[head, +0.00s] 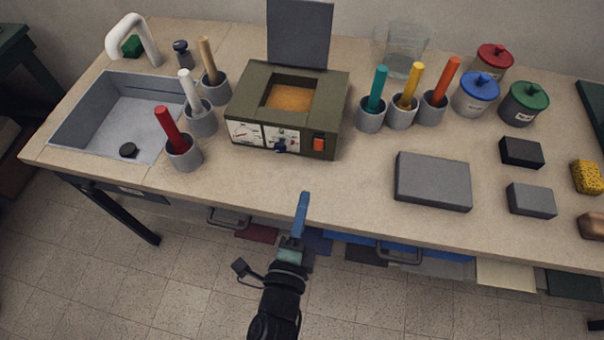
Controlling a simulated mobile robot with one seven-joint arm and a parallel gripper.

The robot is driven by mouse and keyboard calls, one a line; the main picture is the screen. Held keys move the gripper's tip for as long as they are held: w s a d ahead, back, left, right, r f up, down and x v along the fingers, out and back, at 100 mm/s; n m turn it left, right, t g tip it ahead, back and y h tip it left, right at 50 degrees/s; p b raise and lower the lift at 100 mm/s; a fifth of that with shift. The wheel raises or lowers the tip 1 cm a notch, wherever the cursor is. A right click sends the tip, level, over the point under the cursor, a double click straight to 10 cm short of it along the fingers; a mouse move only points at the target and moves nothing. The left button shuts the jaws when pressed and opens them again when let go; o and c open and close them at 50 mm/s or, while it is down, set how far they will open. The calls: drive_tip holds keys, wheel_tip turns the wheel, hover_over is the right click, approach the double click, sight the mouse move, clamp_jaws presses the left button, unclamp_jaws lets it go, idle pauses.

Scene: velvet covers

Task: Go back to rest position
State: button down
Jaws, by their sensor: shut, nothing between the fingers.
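My gripper (301,212) is at the bottom middle of the head view, with its blue fingers together and nothing between them. It appears in front of the workbench's (340,185) front edge, below the olive box device. My black arm reaches up to it from the bottom of the picture. The gripper touches no object that I can see; its exact height against the bench top is hard to tell.
An olive box device (285,110) with an open grey lid stands behind the gripper. A sink (125,115) is at left. Cups with coloured sticks stand on both sides of the device. A grey block (433,181) lies at right. Drawers with handles (400,258) sit beneath.

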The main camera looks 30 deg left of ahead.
drive_tip(key=shift+s+d, duration=0.1)
drive_tip(key=shift+s, duration=0.15)
drive_tip(key=shift+w, duration=0.1)
idle(0.3)
drive_tip(key=w+d+r+n+t+y, duration=0.15)
drive_tip(key=w+r+n, duration=0.35)
drive_tip(key=r, duration=1)
drive_tip(key=w+r+n+t, duration=0.3)
drive_tip(key=w+r, duration=0.3)
drive_tip(key=r, duration=0.9)
drive_tip(key=s+d+r+n+t+h, duration=0.2)
drive_tip(key=s+d+r, duration=0.1)
drive_tip(key=r, duration=0.6)
drive_tip(key=s+d+r+n+t+h, duration=0.2)
drive_tip(key=d+r, duration=0.3)
drive_tip(key=r, duration=0.5)
drive_tip(key=s+d+r+n+t+h, duration=0.2)
drive_tip(key=s+d+r, duration=0.2)
drive_tip(key=r, duration=0.6)
drive_tip(key=shift+s+r+n, duration=0.2)
drive_tip(key=shift+s+n, duration=0.2)
drive_tip(key=shift+s, duration=0.1)
